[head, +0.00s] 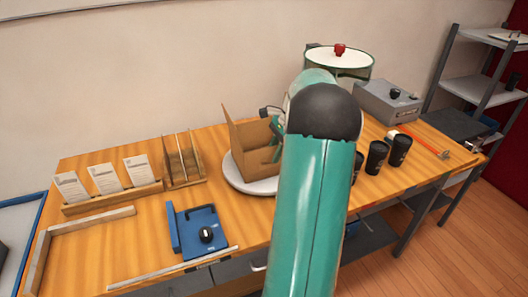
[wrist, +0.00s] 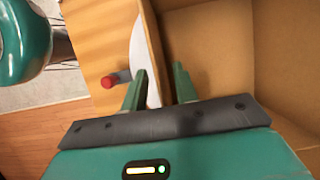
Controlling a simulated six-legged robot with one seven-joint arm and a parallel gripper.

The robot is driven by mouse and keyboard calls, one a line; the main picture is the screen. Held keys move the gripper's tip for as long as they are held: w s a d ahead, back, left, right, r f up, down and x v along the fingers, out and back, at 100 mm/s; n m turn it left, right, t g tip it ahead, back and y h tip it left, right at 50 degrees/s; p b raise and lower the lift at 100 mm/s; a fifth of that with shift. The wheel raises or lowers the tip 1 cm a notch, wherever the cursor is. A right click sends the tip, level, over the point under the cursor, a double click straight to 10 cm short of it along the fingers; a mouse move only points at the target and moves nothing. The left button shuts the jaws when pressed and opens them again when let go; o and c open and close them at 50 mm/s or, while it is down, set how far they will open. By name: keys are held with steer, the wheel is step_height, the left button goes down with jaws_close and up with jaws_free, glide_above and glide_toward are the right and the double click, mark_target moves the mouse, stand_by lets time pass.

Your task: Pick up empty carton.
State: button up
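An open, empty brown cardboard carton (head: 252,160) stands on a round white turntable (head: 238,181) in the middle of the table in the head view. My arm hides its right side. In the wrist view the carton (wrist: 213,48) fills the upper right, with its inside bare. My gripper (wrist: 160,84) is open at one carton wall. Its right finger is on the inside of the wall and its left finger is on the outside, over the turntable (wrist: 139,45). The fingers stand apart, and I cannot tell whether either touches the cardboard.
A blue fixture with a black knob (head: 206,234) lies front left of the turntable. Card holders (head: 110,195) and a wooden divider rack (head: 185,165) stand left. Black cups (head: 376,157), a large pot (head: 340,60) and a grey box (head: 390,101) are right. A red-tipped part (wrist: 108,81) is beside the turntable.

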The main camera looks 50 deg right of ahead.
steer(key=shift+w+a+f, duration=0.15)
steer(key=shift+f, duration=0.25)
jaws_close()
stand_by(1.1)
